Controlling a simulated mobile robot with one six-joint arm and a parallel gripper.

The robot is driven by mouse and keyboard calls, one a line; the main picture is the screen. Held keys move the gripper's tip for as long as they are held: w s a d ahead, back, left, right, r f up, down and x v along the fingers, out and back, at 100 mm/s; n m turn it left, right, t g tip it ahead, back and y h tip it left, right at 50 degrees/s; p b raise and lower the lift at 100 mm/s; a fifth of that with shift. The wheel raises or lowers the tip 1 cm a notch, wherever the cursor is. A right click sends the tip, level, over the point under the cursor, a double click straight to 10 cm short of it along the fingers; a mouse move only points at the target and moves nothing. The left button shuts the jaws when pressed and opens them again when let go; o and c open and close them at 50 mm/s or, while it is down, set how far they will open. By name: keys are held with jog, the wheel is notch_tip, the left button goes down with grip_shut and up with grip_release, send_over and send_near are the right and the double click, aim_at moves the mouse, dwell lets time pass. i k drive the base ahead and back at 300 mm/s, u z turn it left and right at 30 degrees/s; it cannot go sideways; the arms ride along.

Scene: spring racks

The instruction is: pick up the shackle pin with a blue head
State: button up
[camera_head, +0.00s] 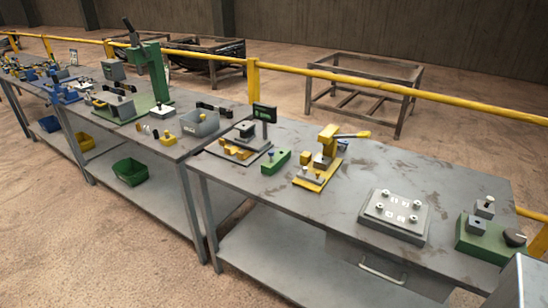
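I cannot make out the shackle pin for certain at this size. A small blue-topped piece (270,154) stands on a green block (279,162) on the near bench, left of the yellow clamp. Another small bluish part (343,144) shows behind the yellow toggle clamp (324,158), partly hidden by it. I cannot tell whether either one is a pin. My gripper is not in view.
The grey near bench (400,175) also bears a plate with several round posts (395,216), a green fixture (487,238) and a small dark display (265,114). More benches continue left. A yellow rail (400,88) runs behind. Bare bench top lies between fixtures.

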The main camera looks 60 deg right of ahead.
aim_at(271, 153)
jog(key=u, duration=0.05)
jog(key=i, duration=1)
jog(key=z, duration=0.05)
